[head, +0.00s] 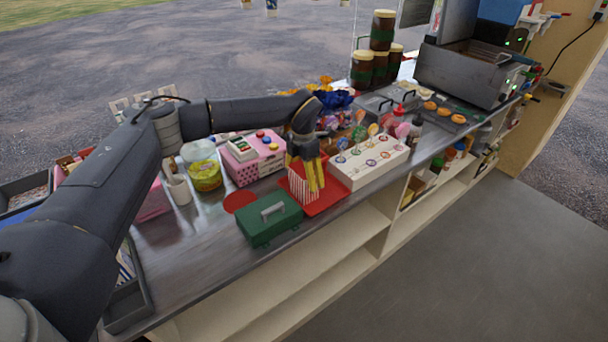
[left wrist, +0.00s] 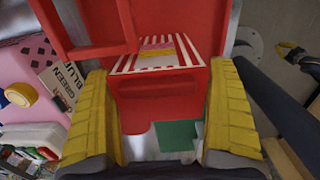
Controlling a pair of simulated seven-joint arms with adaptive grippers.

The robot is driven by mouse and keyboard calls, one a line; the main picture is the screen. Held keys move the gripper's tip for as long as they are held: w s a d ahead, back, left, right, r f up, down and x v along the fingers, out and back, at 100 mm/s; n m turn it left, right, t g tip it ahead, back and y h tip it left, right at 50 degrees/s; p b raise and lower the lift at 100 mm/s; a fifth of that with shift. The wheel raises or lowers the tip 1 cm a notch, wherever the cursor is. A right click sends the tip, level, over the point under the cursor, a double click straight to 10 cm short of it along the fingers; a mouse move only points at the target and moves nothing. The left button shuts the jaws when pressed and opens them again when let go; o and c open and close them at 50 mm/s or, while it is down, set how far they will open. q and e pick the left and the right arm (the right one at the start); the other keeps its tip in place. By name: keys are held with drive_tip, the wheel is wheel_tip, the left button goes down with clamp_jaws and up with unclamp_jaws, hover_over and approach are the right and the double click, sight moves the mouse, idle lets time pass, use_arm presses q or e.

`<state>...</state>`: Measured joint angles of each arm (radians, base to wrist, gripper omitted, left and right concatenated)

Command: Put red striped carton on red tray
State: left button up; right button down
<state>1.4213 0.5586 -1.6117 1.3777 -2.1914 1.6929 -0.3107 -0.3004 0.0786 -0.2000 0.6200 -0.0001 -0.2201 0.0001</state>
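The red striped carton (head: 299,188) is an open box with red and white stripes. It stands upright on the red tray (head: 334,203). The left wrist view shows its striped rim (left wrist: 158,62) from above, with pink and yellow inside, and the red tray (left wrist: 185,17) around it. My left gripper (head: 311,184) has yellow fingers and is over the tray at the carton. In the left wrist view its fingers are apart, one on each side; I cannot tell whether they touch the carton. What seems to be my right gripper (left wrist: 290,53) shows small at the right edge there, its opening unclear.
A green toolbox (head: 268,218) stands left of the tray near the counter's front edge. A pink box (head: 252,164) is behind it. A white lollipop stand (head: 366,162) is close on the tray's right. Open shelves lie below the counter's front.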

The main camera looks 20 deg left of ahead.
use_arm(q)
drive_tip(key=shift+o, duration=0.7)
wheel_tip(320, 180, up, 12)
drive_tip(key=shift+s+a+r, duration=0.1)
drive_tip(key=shift+r, duration=0.05)
idle(0.5)
